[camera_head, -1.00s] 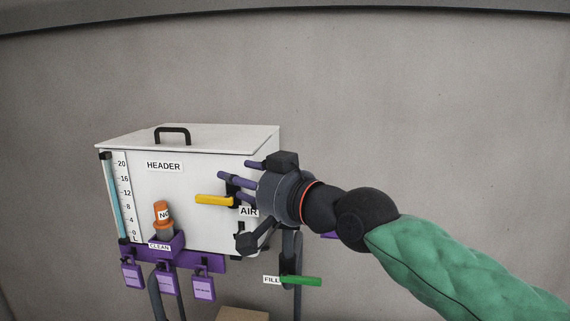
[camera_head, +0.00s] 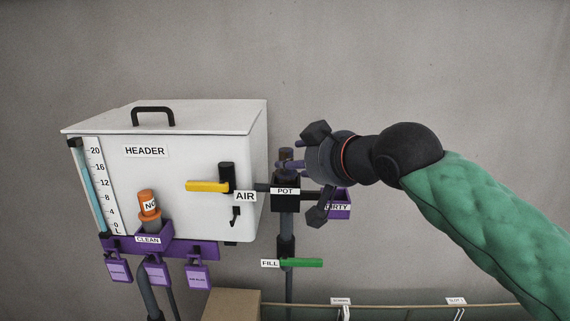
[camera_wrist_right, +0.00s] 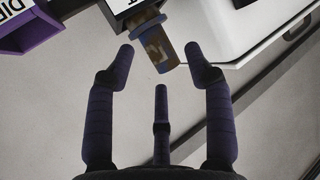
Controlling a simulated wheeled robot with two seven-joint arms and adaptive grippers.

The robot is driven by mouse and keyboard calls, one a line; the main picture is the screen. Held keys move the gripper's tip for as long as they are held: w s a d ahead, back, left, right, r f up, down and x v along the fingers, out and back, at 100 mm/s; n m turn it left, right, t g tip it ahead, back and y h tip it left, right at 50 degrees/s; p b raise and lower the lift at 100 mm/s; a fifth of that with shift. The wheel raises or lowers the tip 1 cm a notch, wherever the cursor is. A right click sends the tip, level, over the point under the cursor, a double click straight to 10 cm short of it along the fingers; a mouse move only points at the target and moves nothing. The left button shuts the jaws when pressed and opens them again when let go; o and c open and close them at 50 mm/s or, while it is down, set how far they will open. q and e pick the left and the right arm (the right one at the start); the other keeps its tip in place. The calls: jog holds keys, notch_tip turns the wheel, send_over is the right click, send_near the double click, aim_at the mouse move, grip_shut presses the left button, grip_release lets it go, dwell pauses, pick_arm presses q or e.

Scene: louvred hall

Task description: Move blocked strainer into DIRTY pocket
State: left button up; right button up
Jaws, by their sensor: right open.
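The blocked strainer (camera_wrist_right: 155,45), a blue-grey cylinder with brown blotches, stands out of the black pot (camera_head: 286,202) labelled POT; its lower part is hidden inside. Its dark top (camera_head: 286,155) also shows in the head view. My right gripper (camera_wrist_right: 160,62) is open and empty, its fingers spread around the strainer's exposed end with gaps visible; contact cannot be confirmed. The purple DIRTY pocket (camera_head: 340,207) is just right of the pot, partly behind my gripper, and also shows in the right wrist view (camera_wrist_right: 45,30). My left gripper is not in view.
The white HEADER tank (camera_head: 160,175) stands left of the pot, with a yellow AIR lever (camera_head: 207,186). An orange-capped piece (camera_head: 148,203) sits in the purple CLEAN pocket (camera_head: 150,240). A green FILL lever (camera_head: 301,263) is below the pot. A cardboard box (camera_head: 232,304) is lower down.

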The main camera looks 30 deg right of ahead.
aim_at(289, 173)
jog(key=b+x, duration=0.1)
jog(key=x, duration=0.3)
jog(key=shift+f, duration=0.15)
jog(key=shift+w+d+f, duration=0.1)
jog(key=shift+w+d, duration=0.05)
jog(key=shift+w, duration=0.1)
